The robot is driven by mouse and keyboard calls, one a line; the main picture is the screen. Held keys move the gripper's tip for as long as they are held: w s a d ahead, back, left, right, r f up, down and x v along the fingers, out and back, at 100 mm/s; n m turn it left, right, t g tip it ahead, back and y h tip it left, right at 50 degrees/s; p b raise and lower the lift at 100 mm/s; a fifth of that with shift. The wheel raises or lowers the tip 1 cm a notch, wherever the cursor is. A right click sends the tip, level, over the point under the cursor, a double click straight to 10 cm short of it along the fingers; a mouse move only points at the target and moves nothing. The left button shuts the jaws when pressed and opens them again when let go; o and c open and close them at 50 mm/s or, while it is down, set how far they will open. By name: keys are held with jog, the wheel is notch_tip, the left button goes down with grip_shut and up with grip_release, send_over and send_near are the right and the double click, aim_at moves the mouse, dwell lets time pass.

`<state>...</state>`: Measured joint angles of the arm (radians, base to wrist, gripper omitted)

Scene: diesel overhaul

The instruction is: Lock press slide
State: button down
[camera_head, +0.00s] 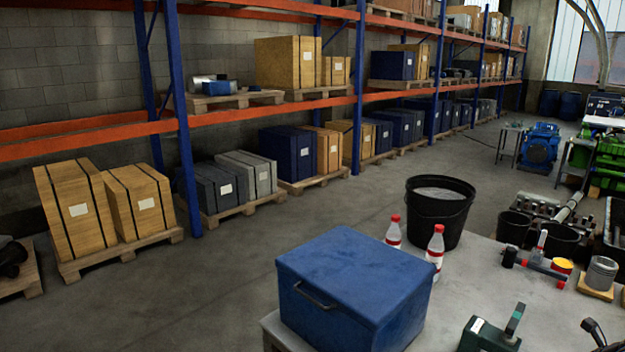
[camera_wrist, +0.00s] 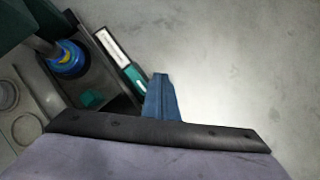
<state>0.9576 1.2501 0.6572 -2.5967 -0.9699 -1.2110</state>
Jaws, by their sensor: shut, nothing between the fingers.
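My gripper (camera_wrist: 161,82) shows in the wrist view as a narrow blue tip beyond a dark bar at the bottom. Its fingers are together with nothing between them. It points over a pale grey floor or table surface, close to a green and white tool. I cannot make out a press slide or its lock for certain in either view. A dark green part (camera_wrist: 20,20) at the upper left of the wrist view has a shaft with a blue and yellow ring (camera_wrist: 68,58). My gripper is not seen in the head view.
In the wrist view, the green and white tool (camera_wrist: 120,62) lies along a dark tray edge. The right side is clear.

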jog(key=shift+s, duration=0.85)
dwell(0.5)
